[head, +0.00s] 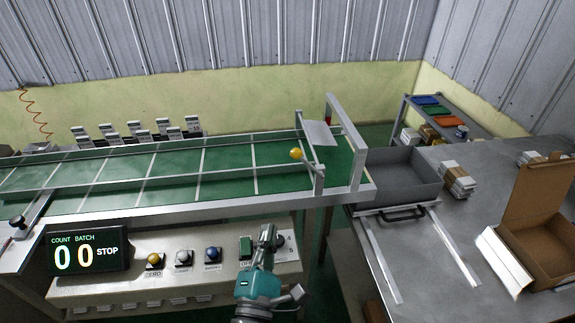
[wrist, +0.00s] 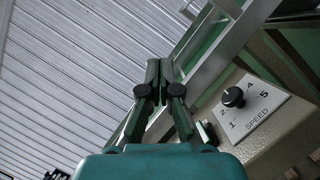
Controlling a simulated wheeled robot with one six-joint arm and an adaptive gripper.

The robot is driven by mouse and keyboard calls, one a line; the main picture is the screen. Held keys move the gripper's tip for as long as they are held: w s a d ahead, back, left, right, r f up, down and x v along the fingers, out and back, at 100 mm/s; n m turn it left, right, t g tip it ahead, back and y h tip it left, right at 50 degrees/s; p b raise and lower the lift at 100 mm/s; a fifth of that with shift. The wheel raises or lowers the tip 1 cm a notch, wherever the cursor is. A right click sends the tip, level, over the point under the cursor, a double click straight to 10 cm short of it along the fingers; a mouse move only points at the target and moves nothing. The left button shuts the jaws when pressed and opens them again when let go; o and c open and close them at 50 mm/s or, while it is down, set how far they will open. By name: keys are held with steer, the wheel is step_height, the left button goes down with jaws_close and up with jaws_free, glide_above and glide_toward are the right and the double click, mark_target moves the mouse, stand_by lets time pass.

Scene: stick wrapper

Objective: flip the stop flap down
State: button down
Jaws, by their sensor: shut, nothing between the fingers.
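The stop flap (head: 320,134) is a pale grey plate on a crossbar near the right end of the green conveyor (head: 225,165). It looks raised and tilted above the belt. A yellow knob (head: 296,153) sits at the near left of the flap's bar. My gripper (head: 267,232) is in front of the conveyor, over the control panel, low and left of the flap and apart from it. In the wrist view my gripper (wrist: 158,70) has its fingers together and empty. The flap cannot be made out in the wrist view.
The control panel (head: 130,287) has yellow, white and blue buttons, a green switch and a speed dial (wrist: 233,97). The display (head: 88,251) reads 0 0 STOP. A metal frame (head: 345,140) stands right of the flap. A grey tray (head: 400,178) and open carton (head: 540,230) are at right.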

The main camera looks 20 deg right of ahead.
steer(key=shift+w+a+r+h, duration=0.15)
steer(key=shift+r+h, duration=0.15)
steer(key=shift+r, duration=0.3)
steer(key=shift+w+a+r+h, duration=0.15)
steer(key=shift+r+h, duration=0.15)
steer(key=shift+r, duration=0.25)
steer(key=shift+d, duration=0.1)
steer(key=s+d+r+x, duration=0.1)
steer(key=x, duration=1.2)
steer(key=shift+s+d+r, duration=0.25)
steer(key=shift+d+r, duration=0.1)
